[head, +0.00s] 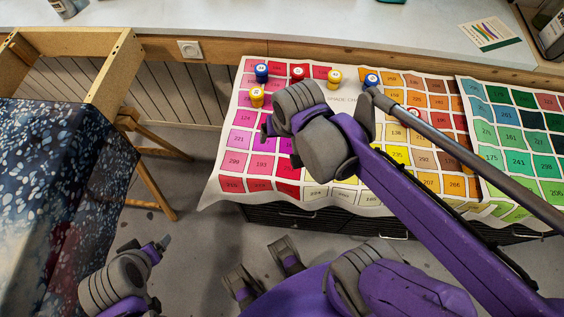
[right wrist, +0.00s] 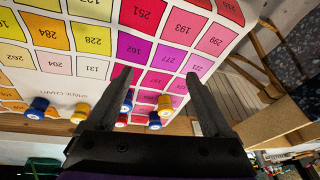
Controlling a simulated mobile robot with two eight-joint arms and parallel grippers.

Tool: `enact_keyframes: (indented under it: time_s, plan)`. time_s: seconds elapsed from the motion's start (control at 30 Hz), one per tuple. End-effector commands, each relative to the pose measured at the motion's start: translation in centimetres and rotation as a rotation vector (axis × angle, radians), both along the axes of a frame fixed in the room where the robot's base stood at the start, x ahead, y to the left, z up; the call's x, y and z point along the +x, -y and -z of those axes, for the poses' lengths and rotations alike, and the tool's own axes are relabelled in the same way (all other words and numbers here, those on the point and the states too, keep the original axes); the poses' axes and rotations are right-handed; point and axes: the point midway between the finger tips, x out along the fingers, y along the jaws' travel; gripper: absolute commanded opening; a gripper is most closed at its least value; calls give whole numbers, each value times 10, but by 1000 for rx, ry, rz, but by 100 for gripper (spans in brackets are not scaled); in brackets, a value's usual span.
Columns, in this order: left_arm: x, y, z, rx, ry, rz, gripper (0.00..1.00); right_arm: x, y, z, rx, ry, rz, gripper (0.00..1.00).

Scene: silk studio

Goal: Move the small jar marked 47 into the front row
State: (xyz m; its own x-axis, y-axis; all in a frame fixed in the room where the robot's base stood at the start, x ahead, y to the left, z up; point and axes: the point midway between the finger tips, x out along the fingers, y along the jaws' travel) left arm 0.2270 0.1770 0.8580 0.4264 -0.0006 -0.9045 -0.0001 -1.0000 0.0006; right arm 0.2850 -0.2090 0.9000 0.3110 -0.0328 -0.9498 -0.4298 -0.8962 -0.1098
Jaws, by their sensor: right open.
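In the head view these are blue (head: 261,72), red (head: 298,73), yellow (head: 334,79) and blue (head: 371,80) along the far edge, with a yellow jar (head: 257,97) nearer. Their numbers are too small to read, so I cannot tell which is 47. In the right wrist view, another blue jar (right wrist: 127,100) shows beside the left finger; my arm seems to hide it in the head view. My right gripper (right wrist: 157,78) is open and empty above the chart. My left gripper (head: 155,248) is low at the left, its fingers unclear.
The numbered chart (head: 233,165) covers a dark cabinet below the pale counter (head: 300,30). A green-blue chart (head: 510,140) lies at the right. A wooden frame (head: 115,75) with speckled dark cloth (head: 50,200) stands at the left. The chart's near-left part is clear.

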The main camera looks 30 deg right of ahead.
Motion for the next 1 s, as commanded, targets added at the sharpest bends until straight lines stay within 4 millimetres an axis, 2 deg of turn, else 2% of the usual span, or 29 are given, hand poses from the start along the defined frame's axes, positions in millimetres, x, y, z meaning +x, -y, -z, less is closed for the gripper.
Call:
enact_keyframes:
  time_s: [0.03, 0.2, 0.33, 0.63, 0.77, 1.0]
  plan:
    - [0, 0, 0, 0, 0, 0, 86, -18, -11, 10, -28, 26, -107, 85]
    - [0, 0, 0, 0, 0, 0, 86, -49, -28, 34, -111, 94, -360, 85]
    - [0, 0, 0, 0, 0, 0, 86, -57, -33, 42, -138, 113, -433, 85]
    - [0, 0, -1, 0, 0, 0, 86, -58, -33, 41, -142, 115, -441, 85]
    - [2, 0, -14, 0, 5, 0, 86, -56, -33, 28, -142, 120, -439, 85]
    - [15, 0, -69, 0, 30, 0, 86, -42, -33, -27, -147, 144, -437, 85]
